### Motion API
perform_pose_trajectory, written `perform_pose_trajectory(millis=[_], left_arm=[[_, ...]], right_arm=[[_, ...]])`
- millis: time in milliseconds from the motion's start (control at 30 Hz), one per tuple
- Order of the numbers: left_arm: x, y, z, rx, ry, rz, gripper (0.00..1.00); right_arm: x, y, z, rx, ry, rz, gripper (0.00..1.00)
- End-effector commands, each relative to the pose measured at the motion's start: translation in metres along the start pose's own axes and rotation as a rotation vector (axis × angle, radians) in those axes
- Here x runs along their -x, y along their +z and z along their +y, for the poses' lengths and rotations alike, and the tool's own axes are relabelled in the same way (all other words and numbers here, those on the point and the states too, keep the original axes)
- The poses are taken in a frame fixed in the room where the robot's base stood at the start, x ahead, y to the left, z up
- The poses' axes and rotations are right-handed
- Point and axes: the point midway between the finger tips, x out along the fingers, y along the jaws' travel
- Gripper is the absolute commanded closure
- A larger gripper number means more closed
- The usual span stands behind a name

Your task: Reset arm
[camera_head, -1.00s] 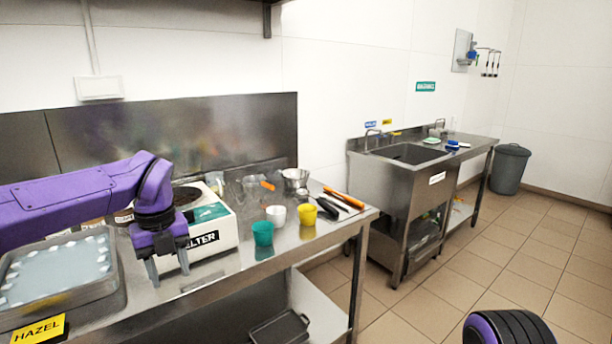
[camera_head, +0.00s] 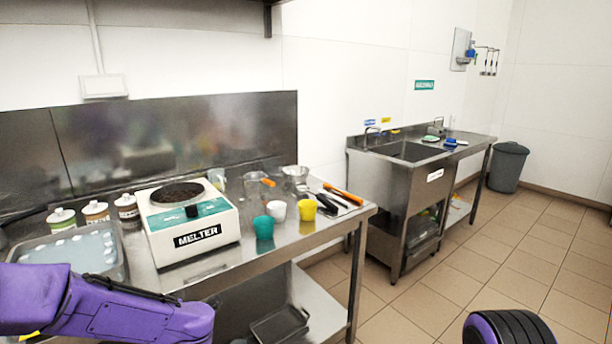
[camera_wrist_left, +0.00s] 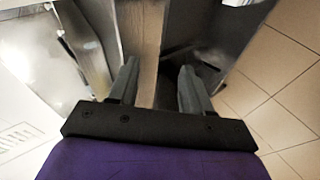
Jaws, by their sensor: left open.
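My left arm (camera_head: 110,310) is purple and crosses the lower left of the head view, in front of the steel counter (camera_head: 320,236). Its gripper is out of sight in that view. In the left wrist view my left gripper (camera_wrist_left: 157,88) shows two grey fingers spread apart with nothing between them. Beyond the fingers are the steel counter's side and the tiled floor. A black rounded part of mine shows at the bottom right of the head view. My right gripper is in neither view.
A white melter (camera_head: 188,220) stands on the counter. Beside it are a teal cup (camera_head: 264,228), a white cup (camera_head: 276,210) and a yellow cup (camera_head: 307,210). A metal tray (camera_head: 70,250) and several bottles are left. A sink (camera_head: 400,180) stands right, with clear floor before it.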

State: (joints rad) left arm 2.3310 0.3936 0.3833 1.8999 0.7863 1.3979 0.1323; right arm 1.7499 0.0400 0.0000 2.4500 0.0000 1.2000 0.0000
Motion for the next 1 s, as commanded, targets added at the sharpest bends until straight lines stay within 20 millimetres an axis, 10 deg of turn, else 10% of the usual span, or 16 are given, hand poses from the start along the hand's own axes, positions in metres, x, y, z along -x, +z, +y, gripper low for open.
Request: perform_pose_trajectory(millis=[267, 500, 667, 1000], left_arm=[[-0.005, -0.034, -0.211, -1.003, 0.039, -0.324, 0.51], [0.033, -0.128, -0.345, -1.476, -0.134, -0.550, 0.51], [0.042, -0.170, -0.382, -1.589, -0.233, -0.565, 0.51], [0.045, -0.174, -0.389, -1.595, -0.252, -0.570, 0.51]], right_arm=[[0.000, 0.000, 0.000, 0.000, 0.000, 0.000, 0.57], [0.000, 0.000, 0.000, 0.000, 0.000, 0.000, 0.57], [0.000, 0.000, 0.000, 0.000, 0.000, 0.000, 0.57], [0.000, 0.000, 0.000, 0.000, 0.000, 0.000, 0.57]])
